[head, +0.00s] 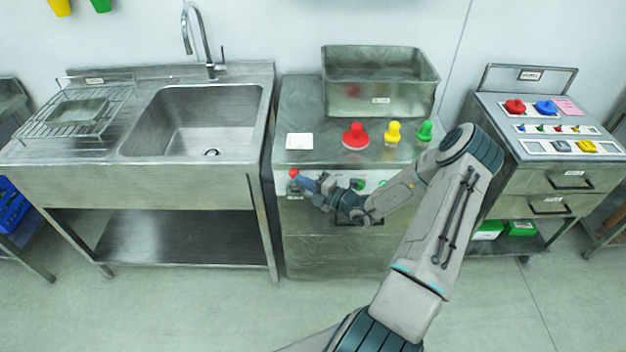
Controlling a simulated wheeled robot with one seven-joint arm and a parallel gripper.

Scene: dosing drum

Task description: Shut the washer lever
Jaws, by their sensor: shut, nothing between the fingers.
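The steel cabinet (322,257) in the middle carries a front control panel, which I take to be the washer. A red knob (293,174) shows at the panel's left end and a green one (383,183) near its middle. A dark handle edge (372,222) shows lower on the front, partly behind my arm. My gripper (302,183) is shut and empty, pointing left in front of the panel, just right of the red knob. I cannot tell whether it touches anything. No lever can be clearly made out; my gripper and forearm hide part of the panel.
On the cabinet top stand a steel tub (380,97), a white square (299,141), and red (355,136), yellow (393,132) and green (425,131) knobbed pieces. A sink bench (150,188) stands left, a drawer cart (548,178) right. The floor in front is clear.

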